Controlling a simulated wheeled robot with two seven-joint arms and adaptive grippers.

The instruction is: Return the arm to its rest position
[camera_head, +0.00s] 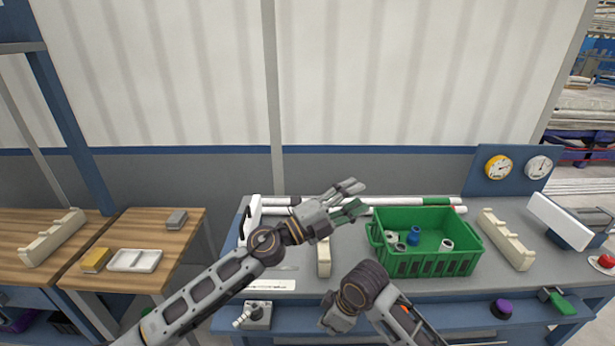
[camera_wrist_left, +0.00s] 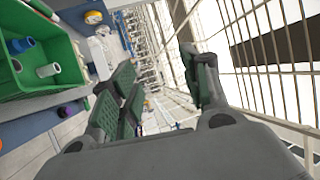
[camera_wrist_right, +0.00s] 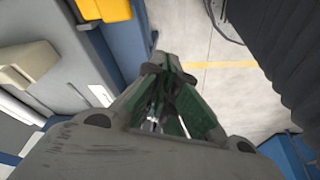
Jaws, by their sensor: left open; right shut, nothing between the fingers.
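My left gripper (camera_head: 350,198) is open and empty, raised over the grey workbench (camera_head: 470,282) in front of the white pipes (camera_head: 400,201) at the back. Its spread fingers also show in the left wrist view (camera_wrist_left: 163,85). My right gripper (camera_head: 332,320) hangs low at the bench's front edge, folded under its wrist; its fingertips are hidden in the head view. In the right wrist view (camera_wrist_right: 168,65) its fingers are closed together with nothing between them, pointing over the floor.
A green crate (camera_head: 425,264) holding several small pipe fittings stands right of my left gripper. Cream racks (camera_head: 505,238) stand on the bench. A joystick box (camera_head: 256,314), purple knob (camera_head: 501,308) and green-handled device (camera_head: 556,300) line the front. A wooden table (camera_head: 185,238) is at left.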

